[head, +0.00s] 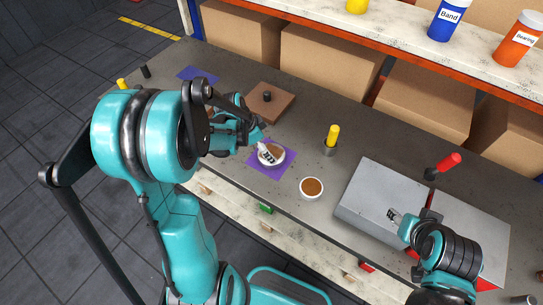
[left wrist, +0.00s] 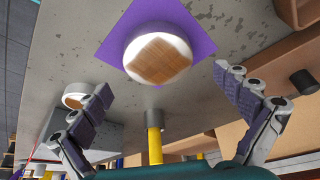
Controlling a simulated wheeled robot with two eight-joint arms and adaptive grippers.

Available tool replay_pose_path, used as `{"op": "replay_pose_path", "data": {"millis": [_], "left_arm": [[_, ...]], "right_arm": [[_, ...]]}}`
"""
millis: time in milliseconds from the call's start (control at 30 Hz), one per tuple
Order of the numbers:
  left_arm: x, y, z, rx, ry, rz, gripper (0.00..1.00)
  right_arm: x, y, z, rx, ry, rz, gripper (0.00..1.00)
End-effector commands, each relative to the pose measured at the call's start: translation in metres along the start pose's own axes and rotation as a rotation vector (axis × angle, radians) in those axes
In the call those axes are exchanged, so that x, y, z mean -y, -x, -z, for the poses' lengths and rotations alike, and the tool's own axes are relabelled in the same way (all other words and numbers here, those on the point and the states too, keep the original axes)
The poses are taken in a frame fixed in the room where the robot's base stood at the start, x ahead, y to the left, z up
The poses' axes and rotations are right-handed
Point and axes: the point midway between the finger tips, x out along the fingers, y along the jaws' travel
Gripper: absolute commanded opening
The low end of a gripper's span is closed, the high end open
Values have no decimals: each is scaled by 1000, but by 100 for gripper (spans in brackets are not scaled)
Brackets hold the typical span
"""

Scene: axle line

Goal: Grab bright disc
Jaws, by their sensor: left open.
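A round white disc with a brown centre (head: 277,158) lies on a purple square mat (head: 262,171). In the left wrist view the disc (left wrist: 157,55) sits ahead of my left gripper (left wrist: 164,78), with the purple mat (left wrist: 118,38) under it. The left gripper is open and empty, its fingers spread to either side below the disc. In the head view my left gripper (head: 265,153) hangs over the disc and partly hides it. A second white-rimmed brown disc (head: 312,188) lies on the bare table. My right gripper (head: 393,215) is above the grey box; its jaw opening is unclear.
A brown block with a black knob (head: 268,102) stands behind the mat. A yellow-topped post (head: 332,138) stands right of it. A grey metal box (head: 372,192) with a red-handled lever (head: 448,163) fills the right. A shelf with labelled bottles (head: 446,20) runs along the back.

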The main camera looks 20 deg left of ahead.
Motion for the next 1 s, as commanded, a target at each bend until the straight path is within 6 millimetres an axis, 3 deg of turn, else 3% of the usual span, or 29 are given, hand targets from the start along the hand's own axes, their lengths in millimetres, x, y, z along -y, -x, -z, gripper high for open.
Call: {"op": "replay_pose_path", "data": {"millis": [300, 567, 633, 867, 900, 1000], "left_arm": [[-2, -46, -4, 0, 0, 1, 100], [-2, -49, -4, 0, 1, 1, 100], [-2, -49, -4, 0, 1, 1, 89], [-2, -49, -4, 0, 1, 1, 29], [-2, -48, -3, -1, 2, 0, 24], [-2, -48, -3, -1, 2, 0, 24]], "right_arm": [[0, -14, -10, 0, 0, 0, 46], [0, -14, -10, 0, 0, 0, 46], [0, -14, -10, 0, 0, 0, 46], [0, -14, -10, 0, 0, 0, 46], [0, -14, -10, 0, 0, 0, 46], [0, -14, -10, 0, 0, 0, 46]]}}
